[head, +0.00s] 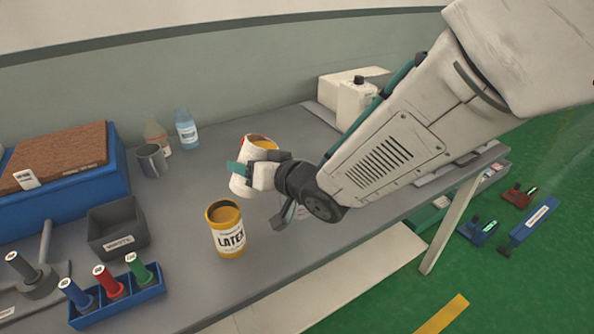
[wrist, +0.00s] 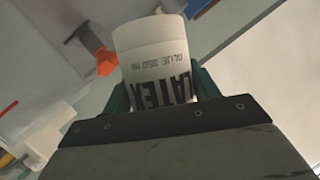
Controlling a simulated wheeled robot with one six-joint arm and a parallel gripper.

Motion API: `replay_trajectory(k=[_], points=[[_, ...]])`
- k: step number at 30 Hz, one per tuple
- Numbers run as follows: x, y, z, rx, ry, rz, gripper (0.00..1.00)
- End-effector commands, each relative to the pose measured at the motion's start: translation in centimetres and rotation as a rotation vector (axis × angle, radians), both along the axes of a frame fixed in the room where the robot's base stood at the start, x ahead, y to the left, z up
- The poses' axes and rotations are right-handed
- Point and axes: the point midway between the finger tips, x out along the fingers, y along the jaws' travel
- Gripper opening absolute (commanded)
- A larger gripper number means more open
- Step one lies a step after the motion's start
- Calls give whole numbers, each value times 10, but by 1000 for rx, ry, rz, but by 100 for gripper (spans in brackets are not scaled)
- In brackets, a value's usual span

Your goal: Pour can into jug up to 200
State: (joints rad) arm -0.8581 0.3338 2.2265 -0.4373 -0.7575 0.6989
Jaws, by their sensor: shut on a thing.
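My gripper (head: 257,170) is shut on a white can (head: 241,184) and holds it above the grey bench. The can is slightly tilted in the head view, and its top shows orange-yellow. In the wrist view the held can (wrist: 152,58) reads "LATEX" and "GLUE 350", between the teal fingers. A second can, yellow and white with a "LATEX" label (head: 229,238), stands upright on the bench below and left of my gripper. No graduation marks are readable.
A grey mug (head: 150,162) and two bottles (head: 186,130) stand at the back. A grey bin (head: 117,229), a blue rack with coloured handles (head: 118,309) and a blue box (head: 115,185) fill the left. A white canister (head: 356,105) stands behind my arm. The front centre bench is clear.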

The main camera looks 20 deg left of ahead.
Motion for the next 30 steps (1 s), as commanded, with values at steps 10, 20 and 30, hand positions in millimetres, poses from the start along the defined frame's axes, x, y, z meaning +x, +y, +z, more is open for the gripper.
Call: replay_trajectory(k=[10,20,30], points=[[2,-1,-1,27,27,-1,25],[4,-3,0,52,52,0,25],[6,-5,2,79,80,0,25]])
